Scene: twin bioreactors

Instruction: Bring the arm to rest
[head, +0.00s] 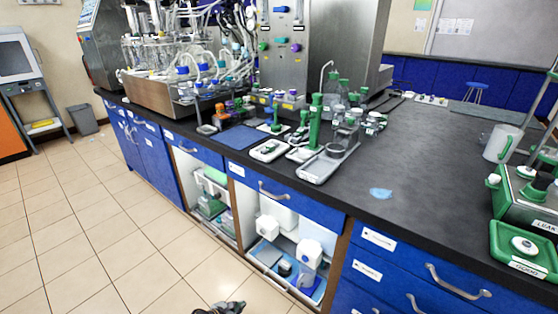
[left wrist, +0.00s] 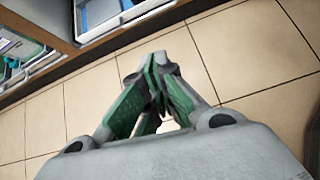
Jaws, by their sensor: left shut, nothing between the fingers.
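My left gripper (head: 222,307) shows at the bottom edge of the head view, low over the tiled floor and in front of the blue cabinets. In the left wrist view my left gripper (left wrist: 158,75) is shut, its green-padded fingers meeting with nothing between them. Most of my left arm is out of the head view. My right gripper is in neither view.
A dark bench top (head: 420,165) on blue cabinets (head: 155,155) runs across the head view, crowded with bioreactor glassware (head: 170,50) and green-capped bottles. Open shelves (head: 285,240) hold containers. The tiled floor (head: 90,230) at left is clear. A grey bin (head: 82,119) stands further back.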

